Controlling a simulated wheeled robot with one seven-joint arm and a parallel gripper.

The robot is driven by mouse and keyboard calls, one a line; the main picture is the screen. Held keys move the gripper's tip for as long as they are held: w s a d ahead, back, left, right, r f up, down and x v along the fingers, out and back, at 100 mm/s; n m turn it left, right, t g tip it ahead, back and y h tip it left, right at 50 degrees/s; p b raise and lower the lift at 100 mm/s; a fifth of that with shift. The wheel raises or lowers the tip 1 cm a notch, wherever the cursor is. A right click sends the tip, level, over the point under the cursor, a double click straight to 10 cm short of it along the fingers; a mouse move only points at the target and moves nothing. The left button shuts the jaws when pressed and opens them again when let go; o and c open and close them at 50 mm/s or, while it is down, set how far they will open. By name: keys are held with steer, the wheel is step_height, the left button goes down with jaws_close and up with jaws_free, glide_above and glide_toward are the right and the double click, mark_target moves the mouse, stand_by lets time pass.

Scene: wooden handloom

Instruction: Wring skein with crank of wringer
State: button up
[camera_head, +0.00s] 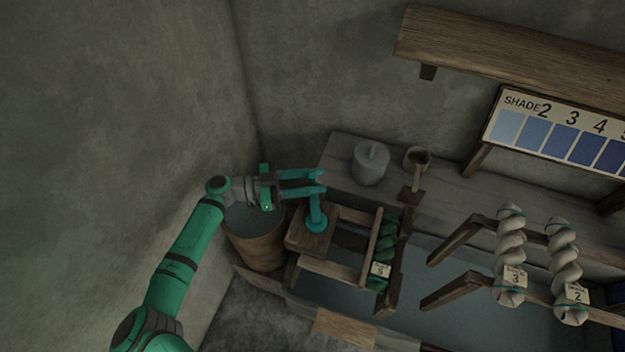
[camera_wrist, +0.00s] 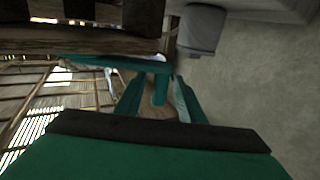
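The wooden wringer (camera_head: 335,268) stands at the front of the bench. A dark green twisted skein (camera_head: 386,245) with a small paper tag hangs on its right part. The teal crank (camera_head: 316,222) is on the wringer's left block. My gripper (camera_head: 322,182) is at the crank's upper end, coming from the left. In the wrist view, my gripper's two teal fingers (camera_wrist: 160,85) stand apart on either side of the crank's upright handle (camera_wrist: 159,92), with small gaps visible. The crank's arm (camera_wrist: 105,62) runs left from there. Whether either finger touches the handle cannot be told.
A wooden bucket (camera_head: 258,245) stands below my gripper, near the left wall. A grey lidded pot (camera_head: 371,163) sits on the bench (camera_head: 345,150) behind the crank. Two pale twisted skeins (camera_head: 511,255) hang on a rack at right. A shelf (camera_head: 510,62) overhangs the back.

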jaws_close()
